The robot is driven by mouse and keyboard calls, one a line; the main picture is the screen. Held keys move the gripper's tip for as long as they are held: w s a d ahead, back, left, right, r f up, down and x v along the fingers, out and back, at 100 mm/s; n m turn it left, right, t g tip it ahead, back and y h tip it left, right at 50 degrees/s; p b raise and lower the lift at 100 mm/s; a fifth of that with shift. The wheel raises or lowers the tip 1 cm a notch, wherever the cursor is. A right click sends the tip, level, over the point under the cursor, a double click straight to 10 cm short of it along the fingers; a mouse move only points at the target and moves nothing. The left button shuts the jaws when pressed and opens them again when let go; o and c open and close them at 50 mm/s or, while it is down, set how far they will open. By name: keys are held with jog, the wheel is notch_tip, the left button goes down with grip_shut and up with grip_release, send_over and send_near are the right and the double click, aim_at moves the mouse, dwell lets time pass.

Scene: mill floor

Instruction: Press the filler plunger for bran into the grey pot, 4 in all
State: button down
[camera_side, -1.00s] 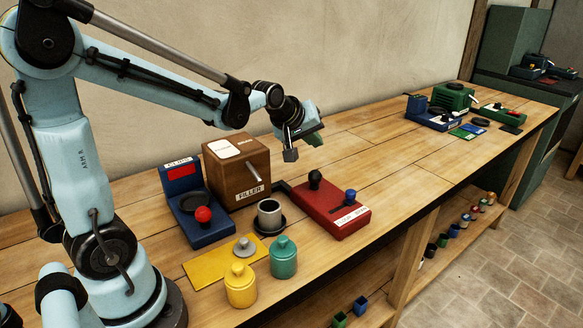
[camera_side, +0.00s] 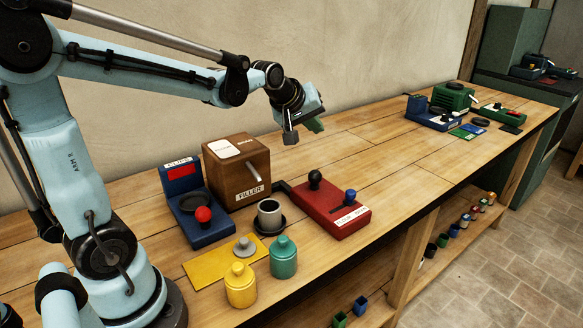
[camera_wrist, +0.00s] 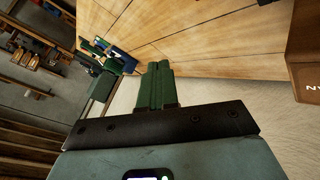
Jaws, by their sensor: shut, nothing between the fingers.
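The grey pot (camera_side: 269,214) stands upright and open on a black round dish in the side view; its contents cannot be made out. Behind it is the brown wooden filler (camera_side: 222,184), labelled FILLER, with a pale rod (camera_side: 254,172) on its front. I cannot tell which part is the bran plunger. My gripper (camera_side: 315,126) is shut and empty, in the air above and behind the red unit. Its green fingers (camera_wrist: 158,85) are together in the wrist view.
A blue scale-like unit (camera_side: 207,232) with a red knob stands left of the filler. A grey lid (camera_side: 244,248) lies on a yellow mat (camera_side: 207,270). Yellow (camera_side: 240,286) and teal (camera_side: 283,258) lidded pots stand in front.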

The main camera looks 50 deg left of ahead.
aim_at(312, 173)
jog(key=shift+f, duration=4.35)
jog(key=shift+f, duration=0.1)
jog(key=shift+f, duration=0.3)
jog(key=shift+f, duration=0.9)
jog(key=shift+r, duration=1.35)
jog(key=shift+r, duration=2.5)
